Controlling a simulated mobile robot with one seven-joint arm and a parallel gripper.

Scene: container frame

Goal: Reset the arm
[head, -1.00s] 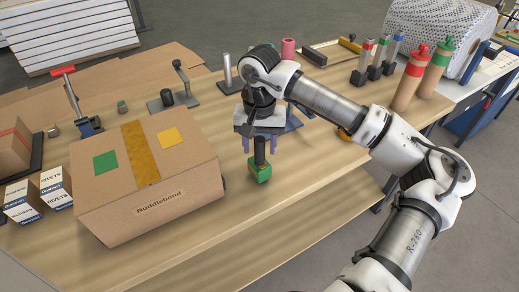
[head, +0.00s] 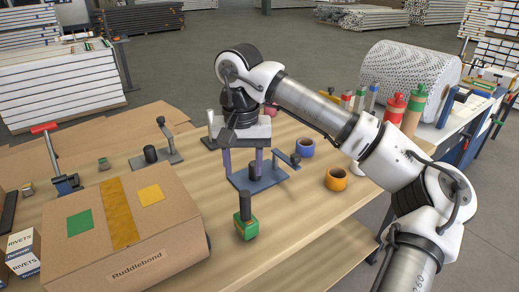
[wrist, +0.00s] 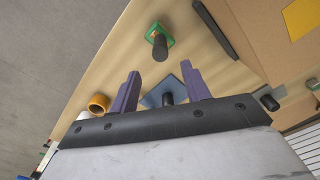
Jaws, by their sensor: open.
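My gripper (head: 243,163) is raised above the workbench (head: 299,218), its two purple fingers pointing down, apart and empty. In the wrist view my gripper (wrist: 160,78) also shows open, with nothing between the fingers. A green block with a dark upright handle (head: 246,222) stands on the bench in front of my gripper, apart from it. It also shows in the wrist view (wrist: 160,41). Below and behind the fingers is a blue-grey plate (head: 262,178) on the bench.
A large cardboard box (head: 125,235) stands at the left. An orange tape roll (head: 336,179) and a blue roll (head: 305,147) lie right of my gripper. Red (head: 395,107) and green (head: 415,110) bottles stand at the back right.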

